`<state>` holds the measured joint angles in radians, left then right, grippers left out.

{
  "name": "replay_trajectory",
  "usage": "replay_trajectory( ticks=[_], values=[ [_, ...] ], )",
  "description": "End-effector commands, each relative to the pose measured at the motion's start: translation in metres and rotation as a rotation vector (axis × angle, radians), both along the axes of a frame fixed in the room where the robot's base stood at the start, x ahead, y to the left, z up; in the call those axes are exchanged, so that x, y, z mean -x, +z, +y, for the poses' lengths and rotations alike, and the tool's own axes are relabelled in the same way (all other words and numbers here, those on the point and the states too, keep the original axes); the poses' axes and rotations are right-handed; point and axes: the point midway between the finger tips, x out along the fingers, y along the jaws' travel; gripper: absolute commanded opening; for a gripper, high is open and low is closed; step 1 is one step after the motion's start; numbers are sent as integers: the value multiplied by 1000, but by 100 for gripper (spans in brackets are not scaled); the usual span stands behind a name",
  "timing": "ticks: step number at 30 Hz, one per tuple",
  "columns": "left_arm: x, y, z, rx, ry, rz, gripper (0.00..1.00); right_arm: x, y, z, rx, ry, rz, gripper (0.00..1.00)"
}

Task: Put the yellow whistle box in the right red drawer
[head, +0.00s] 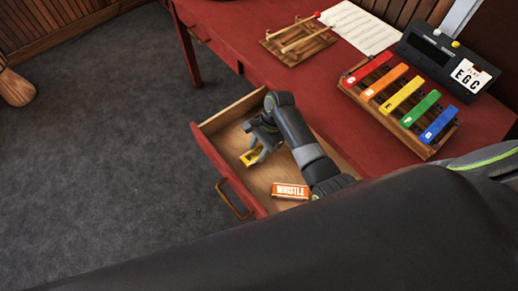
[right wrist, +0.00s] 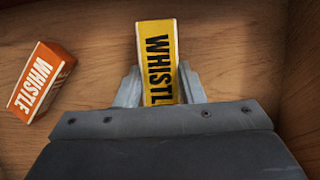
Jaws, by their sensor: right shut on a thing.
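The yellow whistle box (right wrist: 158,62) is between the two fingers of my right gripper (right wrist: 160,85), which is shut on it. In the head view the yellow box (head: 251,156) and the right gripper (head: 259,145) are inside the open red drawer (head: 222,158), over its wooden floor. I cannot tell whether the box touches the floor. The drawer has a red front with a handle and pulls out from the red table. My left gripper is not in view.
An orange whistle box (head: 290,191) lies in the same drawer, and also shows in the right wrist view (right wrist: 41,82). On the red table (head: 290,80) are a coloured chime bar set (head: 403,93), a wooden rack with mallets (head: 300,42), a sheet of music (head: 358,27) and a dark device (head: 447,57).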

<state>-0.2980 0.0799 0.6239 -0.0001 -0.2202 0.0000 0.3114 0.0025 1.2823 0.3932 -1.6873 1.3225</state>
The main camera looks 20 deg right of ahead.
Motion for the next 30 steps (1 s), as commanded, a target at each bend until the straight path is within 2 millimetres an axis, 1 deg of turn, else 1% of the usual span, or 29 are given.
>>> replay_trajectory(
  ticks=[1,3,13,14,18,27,30],
  values=[
    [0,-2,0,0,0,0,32,0,-5,0,0,0,0,14],
    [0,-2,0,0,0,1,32,0,-8,0,0,1,0,14],
    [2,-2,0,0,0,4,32,-1,-10,0,0,1,-2,14],
    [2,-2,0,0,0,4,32,-1,-10,0,0,0,-2,38],
    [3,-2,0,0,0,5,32,-1,-10,0,0,0,-2,56],
    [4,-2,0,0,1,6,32,0,-9,0,0,1,-2,57],
    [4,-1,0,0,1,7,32,-1,-3,-2,1,0,-3,57]
  ],
)
